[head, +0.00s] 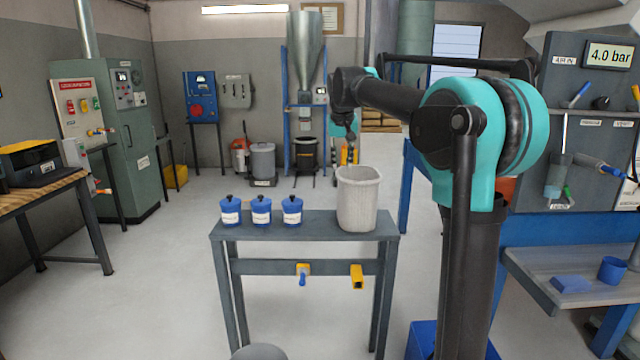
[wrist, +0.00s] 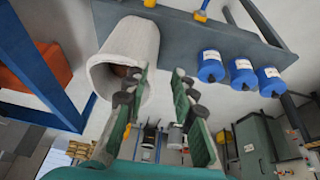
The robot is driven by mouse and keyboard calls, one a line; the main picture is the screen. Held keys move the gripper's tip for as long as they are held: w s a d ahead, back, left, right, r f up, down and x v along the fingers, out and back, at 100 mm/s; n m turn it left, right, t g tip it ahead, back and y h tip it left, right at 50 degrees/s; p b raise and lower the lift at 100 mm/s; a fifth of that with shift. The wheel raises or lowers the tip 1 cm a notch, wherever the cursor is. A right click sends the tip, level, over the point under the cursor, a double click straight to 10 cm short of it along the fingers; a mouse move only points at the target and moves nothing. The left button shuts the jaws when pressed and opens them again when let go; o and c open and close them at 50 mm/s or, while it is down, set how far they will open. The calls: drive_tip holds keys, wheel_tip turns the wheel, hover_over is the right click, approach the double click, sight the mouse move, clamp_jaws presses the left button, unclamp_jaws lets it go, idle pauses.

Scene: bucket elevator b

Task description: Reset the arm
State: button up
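My gripper (wrist: 163,80) is open in the wrist view, its two green-padded fingers spread apart with nothing between them. In the head view, my arm (head: 395,100) reaches left from its turquoise joint, and its end hangs behind and above a pale grey bucket (head: 358,203). The bucket stands upright on the right end of a grey bench. In the wrist view the bucket (wrist: 125,50) appears upside down beside the left finger, with something brown inside. The fingertips are mostly hidden or too small to tell in the head view.
Three blue lidded jars (head: 261,211) stand on the left of the grey bench (head: 330,221). A tool panel (head: 590,120) and a side shelf (head: 570,270) with a blue cup (head: 612,270) are at right. A hopper (head: 305,50) stands behind. The floor left of the bench is clear.

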drive_tip(key=s+d+f, duration=0.4)
drive_tip(key=s+f, duration=0.7)
drive_tip(key=s, duration=0.1)
drive_tip(key=s+d+f, duration=0.4)
drive_tip(key=s+f, duration=0.7)
drive_tip(key=s, duration=0.1)
drive_tip(key=s+d+f, duration=0.4)
drive_tip(key=s+f, duration=0.8)
drive_tip(key=shift+s, duration=0.4)
